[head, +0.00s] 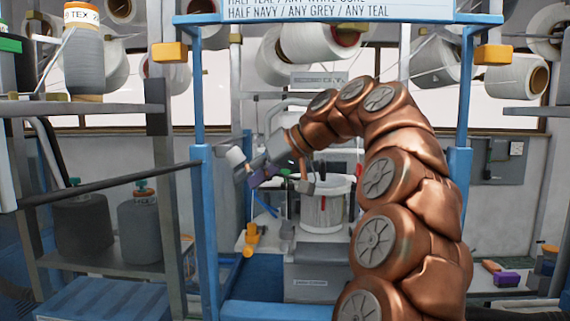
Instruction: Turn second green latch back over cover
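My copper arm reaches over the knitting machine from the right, and my gripper (246,170) is at the left of the machine head. The gripper is small here, seen from the side, and I cannot make out the gap between its fingers. A pale cylinder (325,214) with red marks stands on the machine, below and right of the gripper; it may be the cover. I cannot pick out a green latch; my arm hides part of the machine. A purple piece (262,176) shows beside the gripper, and I cannot tell whether it is held.
A blue frame post (205,230) stands left of the machine and a dark rail (110,184) runs towards it. A yellow-orange part (251,240) sits low on the machine's left. Shelves with yarn cones (140,232) fill the left side. A purple block (506,279) lies at lower right.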

